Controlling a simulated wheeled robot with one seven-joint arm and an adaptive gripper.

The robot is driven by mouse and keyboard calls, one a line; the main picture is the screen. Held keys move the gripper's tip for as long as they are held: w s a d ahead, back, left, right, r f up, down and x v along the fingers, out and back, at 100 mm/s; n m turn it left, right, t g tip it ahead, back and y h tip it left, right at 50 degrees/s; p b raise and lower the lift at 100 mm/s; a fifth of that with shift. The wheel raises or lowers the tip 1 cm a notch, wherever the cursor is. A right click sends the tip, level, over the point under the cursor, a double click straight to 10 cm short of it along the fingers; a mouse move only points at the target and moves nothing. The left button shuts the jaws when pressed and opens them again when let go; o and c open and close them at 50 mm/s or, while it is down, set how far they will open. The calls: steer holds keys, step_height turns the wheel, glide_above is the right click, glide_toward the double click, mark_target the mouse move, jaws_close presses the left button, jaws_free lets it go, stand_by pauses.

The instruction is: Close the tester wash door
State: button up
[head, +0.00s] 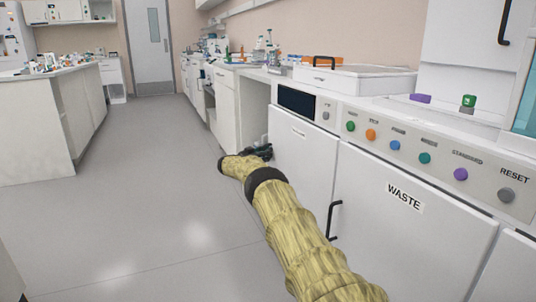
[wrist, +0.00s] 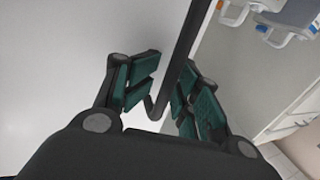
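The white door left of the WASTE door, which I take to be the wash door (head: 303,165), is under the tester's button panel in the head view. It looks almost flush with the front there; I cannot tell if it is fully shut. In the wrist view a white door face (wrist: 60,70) fills the left side, with a black bar handle (wrist: 181,48). My gripper (wrist: 160,92) is open, with green-padded fingers on either side of the handle's end. Contact is unclear. In the head view my gripper (head: 260,151) is by the door's left edge, partly hidden by my arm.
The WASTE door (head: 420,222) with its black handle (head: 334,219) is beside my arm. The button panel (head: 420,150) runs above. Blue-handled containers (wrist: 285,22) show at upper right in the wrist view. The floor (head: 160,200) to the left is clear.

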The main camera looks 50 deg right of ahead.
steer(key=shift+w+a, duration=0.2)
steer(key=shift+a, duration=0.05)
steer(key=shift+w+a, duration=0.1)
steer(key=shift+a, duration=0.4)
steer(key=w+a, duration=0.1)
steer(key=a, duration=0.9)
steer(key=shift+w+a, duration=0.15)
steer(key=shift+a, duration=0.15)
